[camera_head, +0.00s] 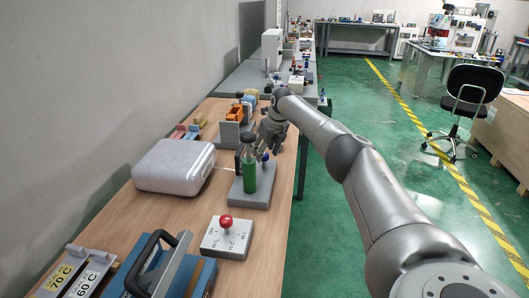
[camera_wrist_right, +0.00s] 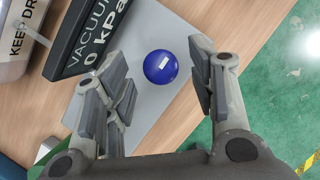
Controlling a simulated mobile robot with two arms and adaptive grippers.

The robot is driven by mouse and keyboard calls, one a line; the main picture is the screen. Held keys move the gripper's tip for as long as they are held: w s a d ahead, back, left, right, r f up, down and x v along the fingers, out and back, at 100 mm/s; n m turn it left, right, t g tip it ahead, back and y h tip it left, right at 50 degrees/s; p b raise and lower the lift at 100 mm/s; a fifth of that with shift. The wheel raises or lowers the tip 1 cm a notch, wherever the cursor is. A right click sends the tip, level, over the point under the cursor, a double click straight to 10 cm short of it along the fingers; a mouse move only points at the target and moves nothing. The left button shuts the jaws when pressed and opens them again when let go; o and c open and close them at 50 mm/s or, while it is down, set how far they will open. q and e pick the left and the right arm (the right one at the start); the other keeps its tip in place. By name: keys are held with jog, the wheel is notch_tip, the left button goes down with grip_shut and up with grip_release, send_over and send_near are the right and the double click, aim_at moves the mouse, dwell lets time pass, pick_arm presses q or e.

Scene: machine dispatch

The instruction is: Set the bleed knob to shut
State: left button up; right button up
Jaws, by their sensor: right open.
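A round blue knob (camera_wrist_right: 160,66) with a short white mark sits on a grey plate (camera_wrist_right: 158,124) in the right wrist view; I take it as the bleed knob, though no label for it is readable. In the head view the knob (camera_head: 265,157) shows small on a grey base (camera_head: 250,199), beside a green cylinder (camera_head: 250,176). My right gripper (camera_head: 272,136) is open above the knob. In the wrist view the fingers (camera_wrist_right: 160,88) stand on either side of the knob with gaps, not touching it. My left gripper is out of view.
A black sign (camera_wrist_right: 98,38) reading vacuum 0 kPa stands close to the knob. A silver case (camera_head: 174,166), a box with a red knob (camera_head: 226,238), a blue unit with a black handle (camera_head: 170,275) and orange bins (camera_head: 238,112) share the wooden table. Green floor lies to the right.

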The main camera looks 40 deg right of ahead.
jog(key=shift+w+f, duration=0.15)
jog(key=shift+f, duration=0.45)
jog(key=shift+w+f, duration=0.1)
jog(key=shift+f, duration=0.05)
jog(key=c, duration=1)
jog(key=shift+r+m+h+p, duration=0.35)
jog(key=shift+m+p, duration=0.35)
jog(key=shift+p, duration=0.5)
jog(key=shift+a+m+h+p, duration=0.1)
jog(key=shift+m+h+p, duration=0.35)
jog(key=shift+m+p, duration=0.75)
jog(key=shift+f+m+g+h+p, duration=0.15)
jog(key=shift+m+g+h+p, duration=0.15)
jog(key=shift+m, duration=0.7)
jog(key=shift+w+f+m+h, duration=0.15)
jog(key=shift+m+h, duration=0.15)
jog(key=shift+m, duration=0.5)
jog(key=shift+f+m+g+b, duration=0.1)
jog(key=shift+m+g+b, duration=0.3)
jog(key=shift+m+b, duration=0.35)
pick_arm(q)
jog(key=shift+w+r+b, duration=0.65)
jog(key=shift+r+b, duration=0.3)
jog(key=shift+b, duration=0.05)
pick_arm(e)
jog(key=shift+m+g+h, duration=0.3)
jog(key=shift+m+h, duration=0.1)
jog(key=shift+m, duration=0.45)
